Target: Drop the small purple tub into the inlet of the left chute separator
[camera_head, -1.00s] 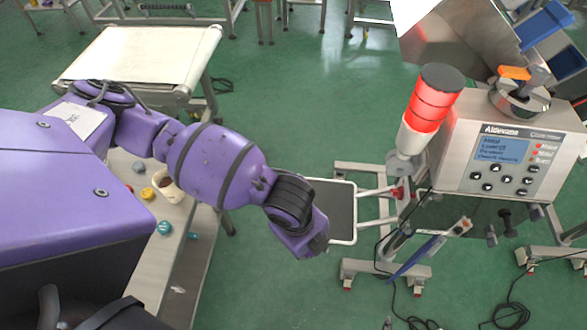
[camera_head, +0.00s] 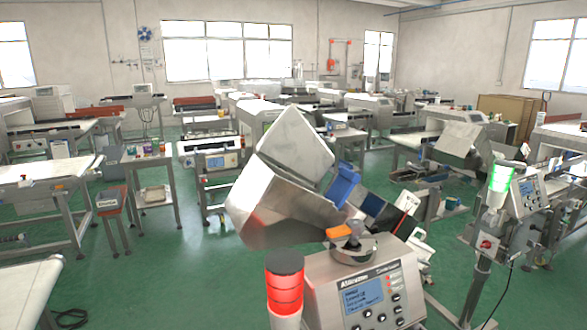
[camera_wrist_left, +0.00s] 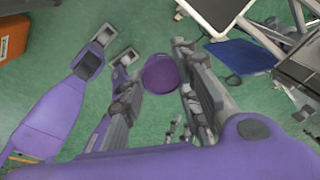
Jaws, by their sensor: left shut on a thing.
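The small purple tub (camera_wrist_left: 160,75) shows in the left wrist view. My left gripper (camera_wrist_left: 158,78) is shut on it, with a finger on either side, and green floor shows beyond. In the head view the nearer, left separator stands at lower centre, with a grey control box (camera_head: 365,290). Its steel inlet hopper (camera_head: 275,205) rises behind the box, with a pale slanted panel (camera_head: 295,145) at its top. The bottom of the inlet is hidden.
A red lamp (camera_head: 285,285) stands left of the control box, and an orange-handled knob (camera_head: 345,235) is on its top. A second separator with a green lamp (camera_head: 498,182) stands at right. In the wrist view a blue panel (camera_wrist_left: 240,56) lies right of the tub.

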